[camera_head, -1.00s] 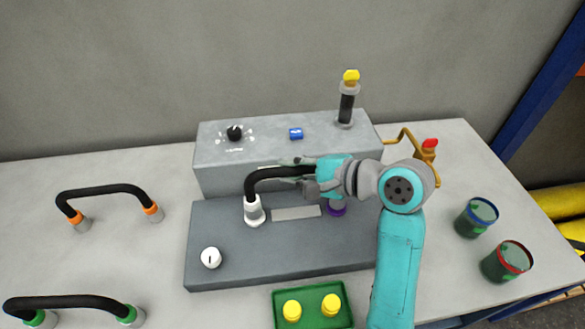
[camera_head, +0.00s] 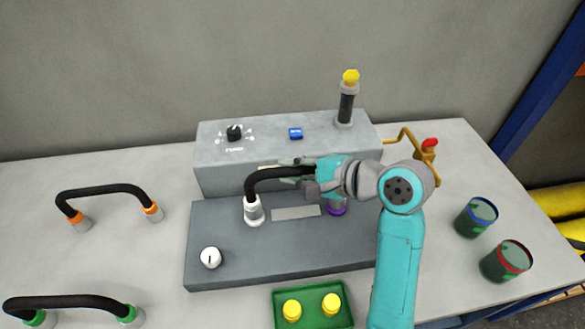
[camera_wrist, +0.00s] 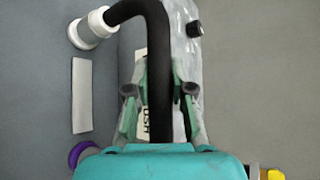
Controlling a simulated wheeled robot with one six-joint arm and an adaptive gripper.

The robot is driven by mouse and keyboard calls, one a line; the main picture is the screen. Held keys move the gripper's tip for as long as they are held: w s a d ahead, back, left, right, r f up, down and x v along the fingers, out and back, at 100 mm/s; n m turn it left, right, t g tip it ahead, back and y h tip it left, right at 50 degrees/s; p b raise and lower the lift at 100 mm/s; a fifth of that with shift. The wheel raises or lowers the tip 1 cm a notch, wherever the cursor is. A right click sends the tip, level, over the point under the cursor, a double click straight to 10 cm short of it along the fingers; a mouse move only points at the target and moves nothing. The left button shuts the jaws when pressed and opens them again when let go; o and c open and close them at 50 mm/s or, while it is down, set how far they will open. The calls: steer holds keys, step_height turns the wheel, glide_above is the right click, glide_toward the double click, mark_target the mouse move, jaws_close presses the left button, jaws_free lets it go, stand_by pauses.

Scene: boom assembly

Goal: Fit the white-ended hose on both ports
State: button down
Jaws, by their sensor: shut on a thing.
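The white-ended hose (camera_head: 262,180) is a black curved tube, and my gripper (camera_head: 298,165) is shut on its straight middle. In the wrist view the hose (camera_wrist: 158,75) runs between the two fingers of my gripper (camera_wrist: 160,92). The hose's left white end (camera_head: 254,210) stands upright at the left port place on the grey base block (camera_head: 215,275); the port under it is hidden. A purple-ringed port (camera_head: 337,210) shows below my gripper at the right. The hose's other end is hidden behind my gripper and arm.
A raised grey box (camera_head: 265,145) with a black knob, blue switch and yellow-topped post stands behind. Orange-ended (camera_head: 105,190) and green-ended (camera_head: 75,303) hoses lie left. A green tray (camera_head: 313,305) is in front; two cups (camera_head: 477,217) and a brass valve (camera_head: 425,150) are right.

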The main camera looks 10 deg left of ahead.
steer(key=shift+f, duration=0.4)
steer(key=c, duration=1.3)
jaws_free()
steer(key=v, duration=1.1)
